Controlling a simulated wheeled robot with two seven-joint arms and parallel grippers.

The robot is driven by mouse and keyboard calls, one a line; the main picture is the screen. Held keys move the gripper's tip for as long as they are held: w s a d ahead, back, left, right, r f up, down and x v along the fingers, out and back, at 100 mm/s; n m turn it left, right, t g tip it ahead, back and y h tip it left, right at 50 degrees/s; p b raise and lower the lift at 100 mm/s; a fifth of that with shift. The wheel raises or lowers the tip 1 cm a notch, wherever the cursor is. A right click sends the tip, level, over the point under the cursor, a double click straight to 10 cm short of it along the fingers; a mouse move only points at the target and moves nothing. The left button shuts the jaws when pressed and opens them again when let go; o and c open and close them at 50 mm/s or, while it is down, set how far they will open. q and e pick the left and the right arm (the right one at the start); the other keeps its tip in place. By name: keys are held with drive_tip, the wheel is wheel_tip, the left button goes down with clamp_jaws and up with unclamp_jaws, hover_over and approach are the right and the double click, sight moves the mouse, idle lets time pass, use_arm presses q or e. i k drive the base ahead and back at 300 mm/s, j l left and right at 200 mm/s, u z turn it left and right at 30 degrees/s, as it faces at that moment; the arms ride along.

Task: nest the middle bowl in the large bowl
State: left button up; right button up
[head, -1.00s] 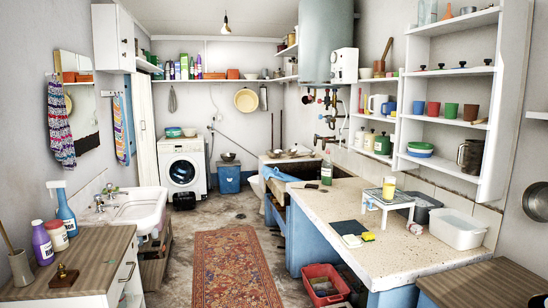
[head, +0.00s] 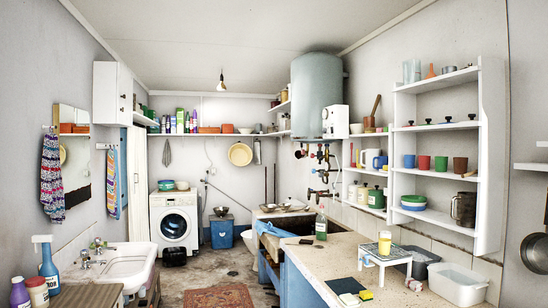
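Several bowls show, all far off and small, and I cannot tell which is the middle bowl or the large bowl. A dark bowl (head: 221,211) sits on a blue bin at the back. A shallow greyish bowl (head: 268,208) rests at the far end of the stone washtrough, with another shallow bowl (head: 293,204) to its right. These two stand apart. Coloured bowls or basins (head: 167,185) sit on top of the washing machine. Neither of my grippers is in view.
A white sink (head: 125,265) stands left. Floor with a patterned rug (head: 218,298) lies open between them.

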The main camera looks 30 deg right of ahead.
sight(268, 209)
drive_tip(key=i+l+z, duration=0.15)
drive_tip(key=i+l, duration=0.2)
drive_tip(key=i, duration=0.15)
drive_tip(key=i+l+z, duration=0.15)
drive_tip(key=i+l, duration=0.15)
drive_tip(key=i, duration=0.2)
drive_tip(key=i+j+z, duration=0.45)
drive_tip(key=i, duration=1.4)
drive_tip(key=i+j+z, duration=0.45)
drive_tip(key=i+j, duration=0.8)
drive_tip(key=i, duration=0.45)
drive_tip(key=i+j+z, duration=0.5)
drive_tip(key=i+j, duration=1)
drive_tip(key=j, duration=0.25)
drive_tip(key=i+j, duration=0.2)
drive_tip(key=j, duration=0.15)
drive_tip(key=i+j+z, duration=0.15)
drive_tip(key=j, duration=0.2)
drive_tip(key=i+j, duration=0.2)
drive_tip(key=j, duration=0.15)
drive_tip(key=i+j+z, duration=0.15)
drive_tip(key=j, duration=0.2)
drive_tip(key=i+j, duration=0.2)
drive_tip(key=j, duration=0.15)
drive_tip(key=i+j+z, duration=0.15)
drive_tip(key=j, duration=0.25)
drive_tip(key=i+j, duration=0.15)
drive_tip(key=j, duration=0.25)
drive_tip(key=i+j+z, duration=0.1)
drive_tip(key=j, duration=0.3)
